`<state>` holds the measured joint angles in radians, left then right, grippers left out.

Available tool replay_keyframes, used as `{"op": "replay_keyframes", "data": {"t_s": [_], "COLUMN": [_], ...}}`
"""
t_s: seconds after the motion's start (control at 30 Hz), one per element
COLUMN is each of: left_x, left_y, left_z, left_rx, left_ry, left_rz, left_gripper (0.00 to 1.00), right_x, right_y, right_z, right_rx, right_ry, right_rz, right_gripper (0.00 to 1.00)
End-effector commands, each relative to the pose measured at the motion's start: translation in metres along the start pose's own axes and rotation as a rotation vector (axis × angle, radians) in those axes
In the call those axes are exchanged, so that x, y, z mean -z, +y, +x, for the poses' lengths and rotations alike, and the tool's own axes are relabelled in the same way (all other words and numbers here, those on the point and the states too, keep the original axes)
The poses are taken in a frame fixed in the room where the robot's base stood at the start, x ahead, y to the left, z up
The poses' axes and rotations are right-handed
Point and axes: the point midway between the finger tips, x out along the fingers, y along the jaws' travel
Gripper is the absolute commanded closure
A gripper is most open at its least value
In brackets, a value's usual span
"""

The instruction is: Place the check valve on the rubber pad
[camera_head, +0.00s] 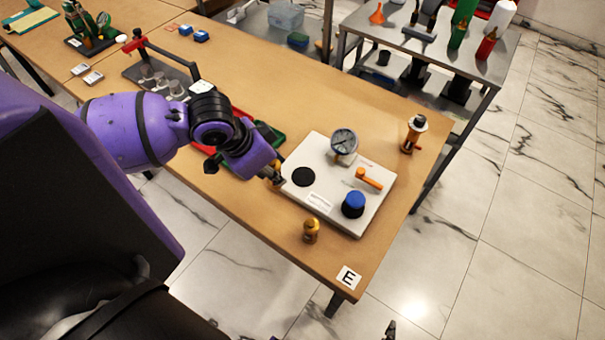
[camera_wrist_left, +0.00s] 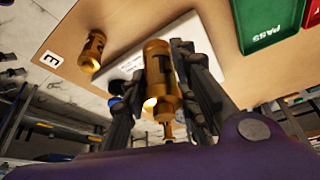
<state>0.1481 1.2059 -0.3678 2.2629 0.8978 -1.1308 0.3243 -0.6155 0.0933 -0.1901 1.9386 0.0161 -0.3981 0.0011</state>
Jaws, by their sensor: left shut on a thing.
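My left gripper (camera_head: 279,180) is shut on a brass cylindrical valve (camera_wrist_left: 160,75) with a dark marking, which I take to be the check valve. In the head view only a little brass shows at the fingers, beside the left edge of the white panel. The rubber pad (camera_head: 303,177) is a flat black disc on that panel, just right of the gripper and bare. A similar brass fitting (camera_head: 311,231) stands on the table in front of the panel; it also shows in the left wrist view (camera_wrist_left: 92,52). A dark tip (camera_head: 390,329) at the bottom edge may be my right gripper; its fingers are unclear.
The white panel (camera_head: 329,210) also carries a gauge (camera_head: 344,142), an orange-handled lever (camera_head: 368,179) and a blue knob (camera_head: 353,203). A brass-and-orange fitting (camera_head: 411,137) stands behind it. Green (camera_wrist_left: 268,22) and red trays lie beside the arm. Table near the E label (camera_head: 348,278) is mostly clear.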

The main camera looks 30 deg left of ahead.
Motion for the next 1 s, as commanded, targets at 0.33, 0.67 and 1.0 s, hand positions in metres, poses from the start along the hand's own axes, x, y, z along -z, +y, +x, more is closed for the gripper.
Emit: {"op": "replay_keyframes", "data": {"t_s": [0.33,0.67,1.0], "left_x": [-0.013,0.006,0.059], "left_y": [-0.051,-0.052,-0.033], "left_z": [-0.052,-0.038,0.028], "left_rx": [-0.001,-0.012,-0.010], "left_ry": [-0.001,0.003,0.002], "left_rz": [0.024,0.012,0.011], "left_gripper": [1.00,1.00,1.00], "right_x": [0.007,-0.011,-0.018], "right_y": [-0.001,-0.002,0.001], "right_z": [0.001,0.006,0.013], "right_rx": [0.003,0.004,-0.007], "right_ry": [0.011,-0.015,-0.016], "right_rz": [0.000,-0.001,0.002], "right_gripper": [0.00,0.00,0.00]}}
